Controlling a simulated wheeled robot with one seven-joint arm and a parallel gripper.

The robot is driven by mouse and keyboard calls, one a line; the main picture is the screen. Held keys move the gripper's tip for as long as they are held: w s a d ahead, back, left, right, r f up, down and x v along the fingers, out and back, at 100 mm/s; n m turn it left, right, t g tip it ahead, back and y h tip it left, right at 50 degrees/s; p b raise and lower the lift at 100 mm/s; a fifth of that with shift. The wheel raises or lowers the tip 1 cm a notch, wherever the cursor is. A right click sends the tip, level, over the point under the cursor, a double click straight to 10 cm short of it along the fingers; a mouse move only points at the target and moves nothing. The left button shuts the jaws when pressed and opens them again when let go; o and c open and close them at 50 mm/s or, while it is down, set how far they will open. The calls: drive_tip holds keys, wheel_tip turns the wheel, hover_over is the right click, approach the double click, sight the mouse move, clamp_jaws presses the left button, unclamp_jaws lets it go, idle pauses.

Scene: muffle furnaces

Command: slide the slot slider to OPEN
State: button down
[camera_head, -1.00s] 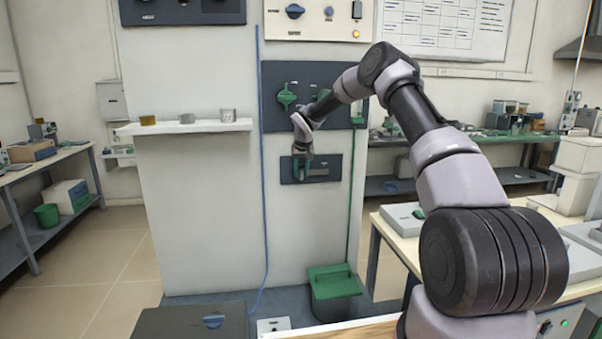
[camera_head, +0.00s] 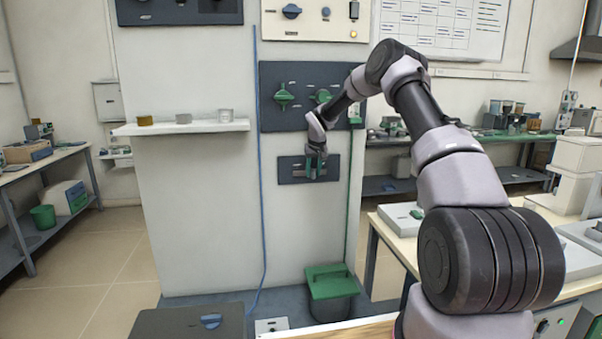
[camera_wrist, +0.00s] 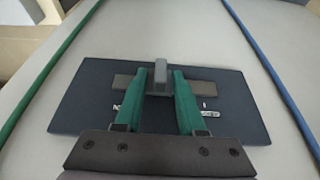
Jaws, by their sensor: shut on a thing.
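The slot slider is a small grey upright knob (camera_wrist: 160,74) on a dark panel, seen in the wrist view. It stands near the middle of a grey horizontal slot (camera_wrist: 205,87), with slot showing on both sides. My gripper (camera_wrist: 160,80) has green fingers that are shut on the knob. In the head view my gripper (camera_head: 316,168) is at the right part of the small dark panel (camera_head: 287,172), and its fingers hide the knob. Small pale labels below the slot in the wrist view are partly covered by the fingers and too small to read surely.
A larger dark panel (camera_head: 270,100) with green knobs (camera_head: 283,96) is above. A blue cable (camera_head: 261,190) hangs left of the small panel and a green one (camera_head: 349,200) right. A shelf (camera_head: 180,128) with small blocks juts out at left. A green-lidded bin (camera_head: 331,285) stands below.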

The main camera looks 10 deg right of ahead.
sight(325, 169)
drive_tip(key=d, duration=0.4)
drive_tip(key=shift+d, duration=0.25)
drive_tip(key=c, duration=0.8)
unclamp_jaws()
drive_tip(key=shift+d, duration=0.15)
drive_tip(key=shift+c, duration=0.2)
drive_tip(key=shift+r, duration=0.1)
drive_tip(key=v, duration=1)
drive_tip(key=shift+s+r, duration=0.25)
